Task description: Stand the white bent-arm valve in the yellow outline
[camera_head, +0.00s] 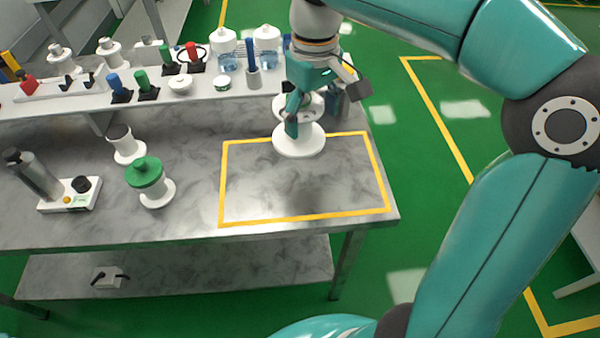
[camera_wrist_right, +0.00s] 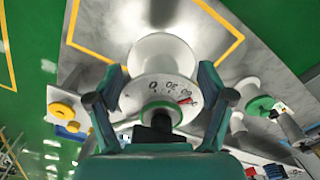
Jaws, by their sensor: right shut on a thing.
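The white valve (camera_head: 300,147) is in my right gripper (camera_head: 291,117) in the head view, upright or nearly so, with its wide round base down. Its base overlaps the far edge of the yellow outline (camera_head: 305,217); I cannot tell whether it touches the tabletop. In the right wrist view the valve (camera_wrist_right: 165,52) shows a numbered dial and green ring between the two fingers of my right gripper (camera_wrist_right: 160,98). Its bent arm is not clear in either view. The outline's inside is otherwise empty. My left gripper is not in view.
A green-topped valve (camera_head: 147,178) and a black-topped white one (camera_head: 122,143) stand left of the outline. A grey cylinder device (camera_head: 35,175) is further left. A raised shelf (camera_head: 200,88) behind holds bottles and several small parts. The table's right edge is close to the outline.

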